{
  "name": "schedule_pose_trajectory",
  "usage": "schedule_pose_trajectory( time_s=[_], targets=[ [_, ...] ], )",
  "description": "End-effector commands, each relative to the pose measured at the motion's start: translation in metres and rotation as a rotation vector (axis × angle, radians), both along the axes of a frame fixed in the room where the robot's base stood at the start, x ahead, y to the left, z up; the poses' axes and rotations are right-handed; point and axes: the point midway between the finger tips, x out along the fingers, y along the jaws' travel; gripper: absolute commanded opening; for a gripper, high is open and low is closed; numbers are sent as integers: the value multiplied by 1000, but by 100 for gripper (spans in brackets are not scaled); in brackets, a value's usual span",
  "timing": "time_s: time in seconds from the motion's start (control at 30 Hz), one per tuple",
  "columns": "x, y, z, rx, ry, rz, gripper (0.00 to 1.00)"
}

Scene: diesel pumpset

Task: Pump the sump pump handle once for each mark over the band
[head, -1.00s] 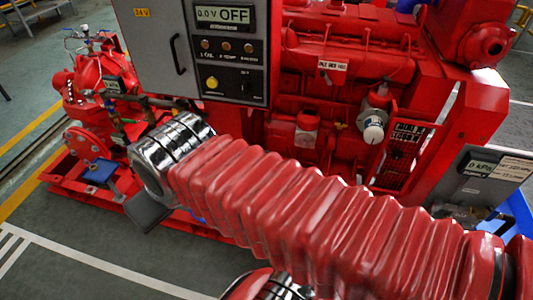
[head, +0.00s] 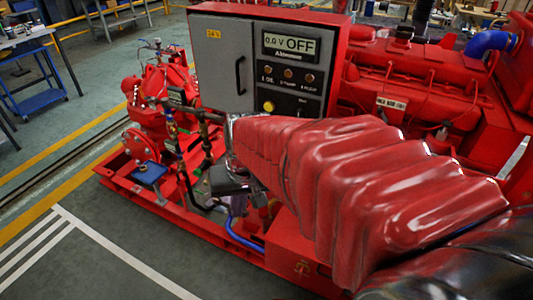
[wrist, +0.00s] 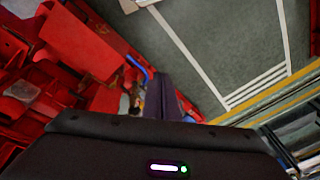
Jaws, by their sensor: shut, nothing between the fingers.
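My gripper (head: 226,181) shows in the head view as a dark block beyond the end of my red-sleeved arm, in front of the pumpset's lower left side. In the wrist view its dark jaws (wrist: 168,97) are together and empty, pointing past the red frame toward the grey floor. I cannot make out a sump pump handle, a band or its marks in either view. My arm covers much of the pumpset's middle.
A grey control panel (head: 222,66) reading "0.0 V OFF" stands behind my arm. A red pump (head: 160,85) and a small blue box (head: 148,173) sit left on the red base. A blue hose (head: 237,236) runs below my gripper. Floor at lower left is clear.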

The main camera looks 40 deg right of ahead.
Motion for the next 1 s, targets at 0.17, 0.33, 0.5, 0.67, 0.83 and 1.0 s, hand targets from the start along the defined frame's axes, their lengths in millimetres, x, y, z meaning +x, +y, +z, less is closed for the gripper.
schedule_pose_trajectory(
  time_s=[0.17,0.33,0.5,0.67,0.83,1.0],
  targets=[
    [19,-27,-23,83,38,-150,0],
    [38,-54,-46,165,56,-307,0],
    [57,-85,-71,250,64,-482,0],
    [73,-117,-97,331,63,-660,0],
    [88,-155,-128,418,55,-867,0],
    [101,-197,-162,505,39,-1093,0]
  ],
)
